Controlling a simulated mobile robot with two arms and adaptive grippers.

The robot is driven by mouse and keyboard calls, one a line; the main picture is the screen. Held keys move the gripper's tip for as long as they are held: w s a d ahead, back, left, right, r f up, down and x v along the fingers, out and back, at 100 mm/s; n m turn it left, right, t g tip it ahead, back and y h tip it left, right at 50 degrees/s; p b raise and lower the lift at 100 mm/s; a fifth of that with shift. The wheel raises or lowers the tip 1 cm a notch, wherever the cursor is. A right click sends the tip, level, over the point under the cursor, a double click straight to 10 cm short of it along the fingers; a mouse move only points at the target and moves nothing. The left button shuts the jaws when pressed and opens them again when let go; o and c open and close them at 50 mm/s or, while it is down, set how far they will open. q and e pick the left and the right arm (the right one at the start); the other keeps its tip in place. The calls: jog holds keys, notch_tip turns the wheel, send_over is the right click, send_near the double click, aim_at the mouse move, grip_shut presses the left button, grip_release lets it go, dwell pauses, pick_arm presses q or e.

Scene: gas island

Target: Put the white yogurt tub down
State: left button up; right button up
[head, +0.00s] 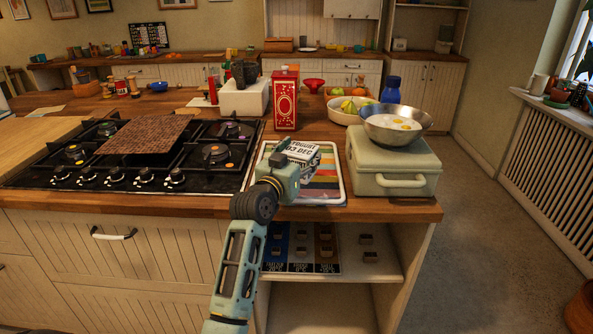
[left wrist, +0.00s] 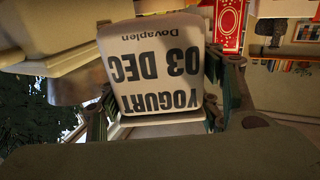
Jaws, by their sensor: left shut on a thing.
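The white yogurt tub (head: 304,152), printed "YOGURT 03 DEC", is over the striped tray on the counter. It also fills the middle of the left wrist view (left wrist: 152,65), where its print appears upside down. My left gripper (head: 290,172) is shut on the tub, with fingers on both sides of it in the left wrist view. The gripper and wrist hide part of the tub in the head view. I cannot tell whether its base touches the tray. The white-rimmed tray (head: 326,193) has coloured stripes. My right gripper is not in view.
A black gas hob (head: 205,175) lies left of the tray. A pale green box (head: 400,165) with a metal bowl (head: 396,128) on top stands close on the right. A red box (head: 285,105) stands behind. The counter's front edge is just before the tray.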

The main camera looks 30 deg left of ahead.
pick_arm(q)
jog(key=shift+w+a+f, duration=0.2)
jog(key=shift+a+f, duration=0.15)
jog(key=shift+a, duration=0.35)
jog(key=shift+f, duration=2)
jog(key=o, duration=1.5)
jog(key=shift+f, duration=0.15)
jog(key=shift+o, duration=0.2)
jog(key=shift+s+d, duration=0.1)
jog(key=shift+s, duration=0.05)
jog(key=s+d, duration=0.1)
jog(key=s, duration=1)
jog(key=shift+s+d+b, duration=0.35)
jog(key=shift+d+b, duration=0.05)
